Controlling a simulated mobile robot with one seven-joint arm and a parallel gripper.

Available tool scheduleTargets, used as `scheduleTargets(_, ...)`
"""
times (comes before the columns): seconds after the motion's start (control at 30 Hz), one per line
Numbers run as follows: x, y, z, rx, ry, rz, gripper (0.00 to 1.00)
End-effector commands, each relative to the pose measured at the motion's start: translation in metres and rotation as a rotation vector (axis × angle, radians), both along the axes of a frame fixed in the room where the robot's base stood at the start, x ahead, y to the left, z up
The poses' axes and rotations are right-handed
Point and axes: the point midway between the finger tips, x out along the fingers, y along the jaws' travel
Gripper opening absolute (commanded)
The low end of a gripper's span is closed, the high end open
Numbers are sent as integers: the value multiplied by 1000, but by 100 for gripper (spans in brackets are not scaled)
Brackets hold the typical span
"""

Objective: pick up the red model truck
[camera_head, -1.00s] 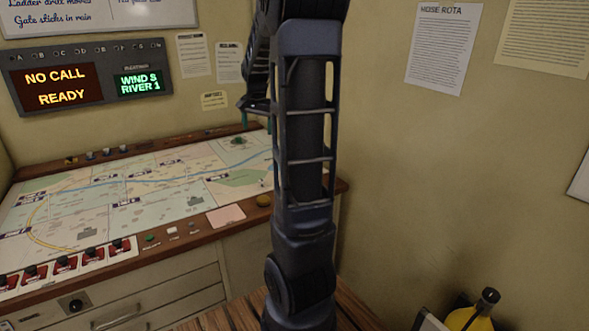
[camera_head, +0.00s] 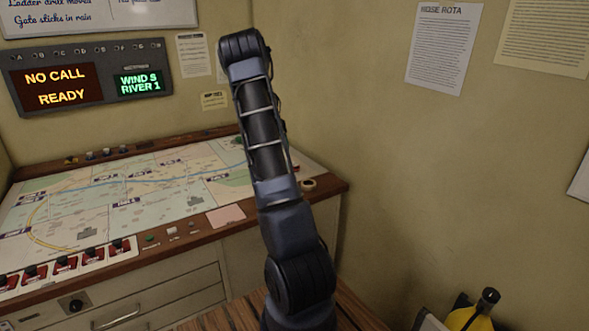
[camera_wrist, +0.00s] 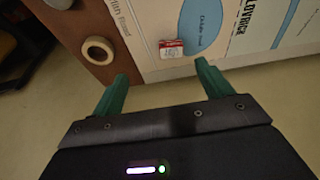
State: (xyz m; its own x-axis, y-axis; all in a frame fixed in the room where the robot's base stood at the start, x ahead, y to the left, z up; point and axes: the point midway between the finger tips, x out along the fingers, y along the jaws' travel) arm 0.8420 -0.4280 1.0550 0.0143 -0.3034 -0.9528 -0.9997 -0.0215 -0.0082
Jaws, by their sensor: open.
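A small red block with a white marked top, which looks like the red model truck (camera_wrist: 171,48), lies on the map near a blue patch in the wrist view. In the head view a small red spot (camera_head: 296,168) shows just right of my arm, too small to make out. My gripper (camera_wrist: 161,73) is open and empty, its two green fingers spread apart. The truck appears just beyond the fingertips, between their lines and nearer the right one, not touched. In the head view my gripper is hidden behind my arm.
A tape-like ring (camera_wrist: 98,50) lies on the brown wooden edge left of the truck; it also shows in the head view (camera_head: 308,184). The map table (camera_head: 150,195) has red switches (camera_head: 65,265) along its front left. A wall stands close on the right.

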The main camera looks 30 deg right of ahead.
Motion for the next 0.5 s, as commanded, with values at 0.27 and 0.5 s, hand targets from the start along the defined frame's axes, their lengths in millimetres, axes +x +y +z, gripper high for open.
scheduleTargets(0.27, 26, -41, -51, -67, 14, -121, 78)
scheduleTargets(0.5, 31, -51, -65, -84, 14, -149, 78)
